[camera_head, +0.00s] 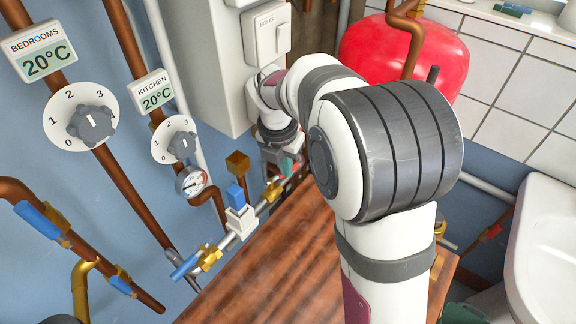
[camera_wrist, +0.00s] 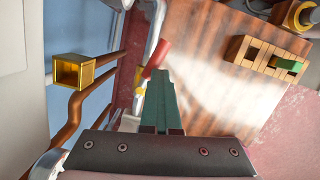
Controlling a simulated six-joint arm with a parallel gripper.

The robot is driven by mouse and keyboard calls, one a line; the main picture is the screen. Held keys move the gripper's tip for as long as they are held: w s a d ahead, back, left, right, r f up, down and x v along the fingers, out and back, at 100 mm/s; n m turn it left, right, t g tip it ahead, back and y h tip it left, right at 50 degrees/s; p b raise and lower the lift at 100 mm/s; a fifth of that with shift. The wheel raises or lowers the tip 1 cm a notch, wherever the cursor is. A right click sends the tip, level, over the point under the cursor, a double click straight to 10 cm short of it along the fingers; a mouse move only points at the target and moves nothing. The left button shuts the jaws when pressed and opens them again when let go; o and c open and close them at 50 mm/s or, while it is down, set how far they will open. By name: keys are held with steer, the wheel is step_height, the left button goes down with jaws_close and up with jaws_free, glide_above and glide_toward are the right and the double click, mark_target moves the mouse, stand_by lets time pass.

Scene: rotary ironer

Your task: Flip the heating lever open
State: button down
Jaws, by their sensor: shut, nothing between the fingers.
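A red lever handle (camera_wrist: 156,57) on a pale pipe shows in the wrist view, just beyond my fingertips. No label on it can be read, so I cannot tell for certain that it is the heating lever. My gripper (camera_wrist: 158,76) is shut and empty, its green-grey fingers together. The fingertips are close to the red handle; I cannot tell whether they touch it. In the head view my gripper (camera_head: 288,164) is low beside the wall pipework, under the white boiler casing (camera_head: 222,70), and the arm hides part of that area.
Blue-handled valves (camera_head: 185,266) and a blue-topped white valve (camera_head: 240,216) sit on the pipes to the left. An open brass square fitting (camera_wrist: 73,70) is left of my fingers. The wooden surface (camera_head: 285,265) is mostly clear. A red tank (camera_head: 425,60) stands behind the arm.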

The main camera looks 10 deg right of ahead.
steer(key=shift+s, duration=0.1)
steer(key=s+d+r, duration=0.1)
steer(key=s+r, duration=0.1)
steer(key=r, duration=0.4)
steer(key=s+d+r, duration=0.1)
steer(key=s+r, duration=0.1)
steer(key=r, duration=0.4)
steer(key=shift+s+d, duration=0.2)
steer(key=shift+d, duration=0.15)
